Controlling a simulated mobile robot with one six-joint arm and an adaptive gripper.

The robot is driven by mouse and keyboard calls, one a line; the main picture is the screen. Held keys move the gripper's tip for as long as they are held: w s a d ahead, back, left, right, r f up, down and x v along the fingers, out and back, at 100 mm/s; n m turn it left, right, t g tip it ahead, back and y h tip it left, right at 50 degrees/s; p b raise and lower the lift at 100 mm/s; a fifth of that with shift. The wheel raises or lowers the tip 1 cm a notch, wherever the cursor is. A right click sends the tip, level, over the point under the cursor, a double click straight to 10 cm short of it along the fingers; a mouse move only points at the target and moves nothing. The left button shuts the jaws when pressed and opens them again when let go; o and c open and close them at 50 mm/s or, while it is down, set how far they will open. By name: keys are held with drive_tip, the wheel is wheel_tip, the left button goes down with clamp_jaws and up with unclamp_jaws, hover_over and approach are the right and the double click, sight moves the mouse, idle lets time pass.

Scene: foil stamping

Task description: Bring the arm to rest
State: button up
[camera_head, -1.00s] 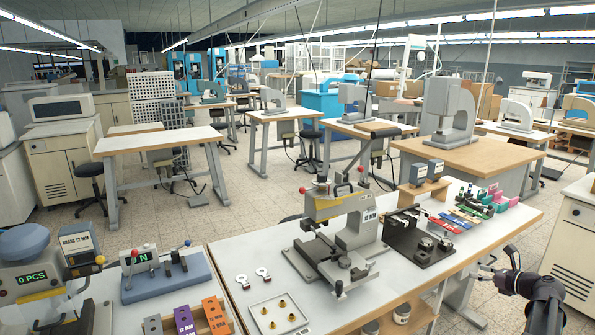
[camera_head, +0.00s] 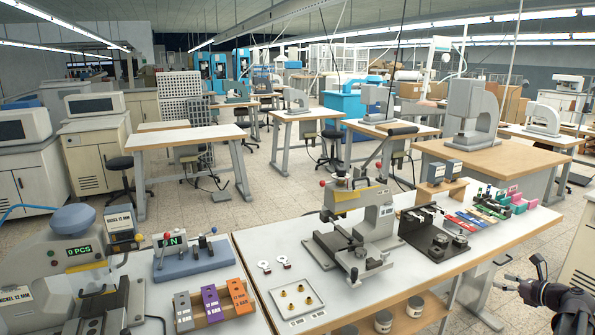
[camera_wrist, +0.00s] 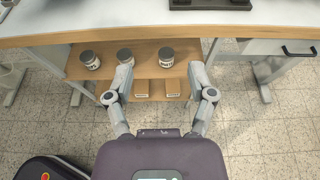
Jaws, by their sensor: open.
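My gripper (camera_head: 513,283) is at the lower right of the head view, beside the right front of the workbench (camera_head: 412,283) and apart from it. In the wrist view my gripper (camera_wrist: 160,85) has its two fingers spread with nothing between them. My arm shows only in part at the right edge of the head view.
A stamping press (camera_head: 352,225) stands on the bench, with a black fixture (camera_head: 432,232) and coloured strips (camera_head: 475,220) to its right. A tray with brass pieces (camera_head: 297,301) lies in front. Jars (camera_head: 415,306) stand on the lower shelf.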

drive_tip(key=a+f+n+g+p, duration=0.3)
drive_tip(key=a+n+g+p, duration=0.35)
drive_tip(key=a+n, duration=1.35)
drive_tip(key=s+a+n+g+h+p, duration=0.2)
drive_tip(key=s+a+n, duration=0.3)
drive_tip(key=a, duration=0.7)
drive_tip(key=s+a+n+g+h+p, duration=0.2)
drive_tip(key=s+a+n, duration=0.4)
drive_tip(key=a, duration=0.7)
drive_tip(key=shift+s+a+r+g+h, duration=0.25)
drive_tip(key=shift+r+g+h, duration=0.15)
drive_tip(key=shift+g+h, duration=0.65)
drive_tip(key=shift+y, duration=0.25)
drive_tip(key=shift+c, duration=1)
